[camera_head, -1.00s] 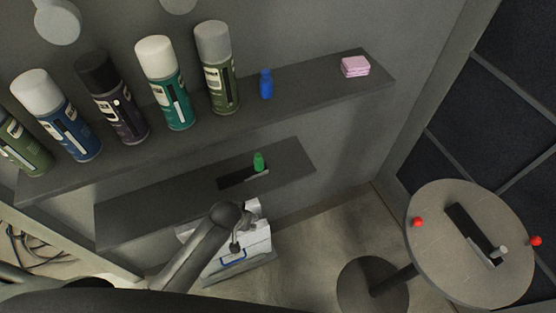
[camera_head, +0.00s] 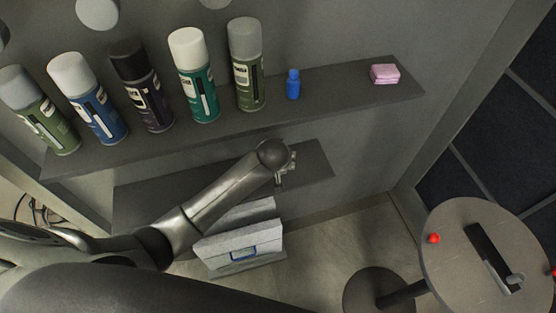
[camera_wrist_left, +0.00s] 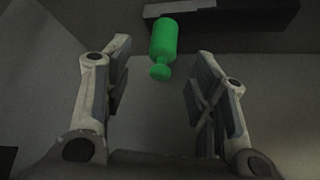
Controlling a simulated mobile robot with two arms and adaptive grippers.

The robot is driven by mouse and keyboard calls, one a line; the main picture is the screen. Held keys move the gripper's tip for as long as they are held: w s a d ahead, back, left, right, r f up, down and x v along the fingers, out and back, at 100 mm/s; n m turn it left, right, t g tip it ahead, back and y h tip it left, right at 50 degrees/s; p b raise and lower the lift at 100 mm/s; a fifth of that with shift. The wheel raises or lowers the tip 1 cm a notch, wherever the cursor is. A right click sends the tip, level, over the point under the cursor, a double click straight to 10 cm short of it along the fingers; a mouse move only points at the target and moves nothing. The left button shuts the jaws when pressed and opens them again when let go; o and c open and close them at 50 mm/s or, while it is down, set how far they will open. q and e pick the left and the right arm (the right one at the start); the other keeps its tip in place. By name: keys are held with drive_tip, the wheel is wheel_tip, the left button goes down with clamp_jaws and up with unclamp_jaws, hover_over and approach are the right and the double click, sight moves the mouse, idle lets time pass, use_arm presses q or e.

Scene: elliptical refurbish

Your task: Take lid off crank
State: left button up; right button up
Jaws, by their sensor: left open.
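My left gripper (camera_head: 287,170) is at the right part of the lower shelf (camera_head: 145,196), its arm coming in from the left. In the left wrist view the gripper (camera_wrist_left: 160,85) is open and empty. A green bottle-shaped piece (camera_wrist_left: 164,42) with a narrow neck and small round end lies ahead, between the finger lines and beyond the tips. A dark bar (camera_wrist_left: 225,14) is just behind it. The green piece is hidden behind my arm in the head view. No part is clearly a crank or lid. My right gripper is not in view.
Spray cans (camera_head: 195,75), a blue bottle (camera_head: 293,84) and pink sponges (camera_head: 385,74) stand on the upper shelf (camera_head: 340,87). A white box (camera_head: 240,240) with a blue handle is below. A round table (camera_head: 455,260) at right carries a dark slotted plate (camera_head: 485,250) and a red ball (camera_head: 434,239).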

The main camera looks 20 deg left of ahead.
use_arm(q)
drive_tip(key=shift+p+x, duration=0.3)
drive_tip(key=shift+x, duration=2.7)
drive_tip(key=shift+a, duration=0.1)
drive_tip(key=c, duration=0.8)
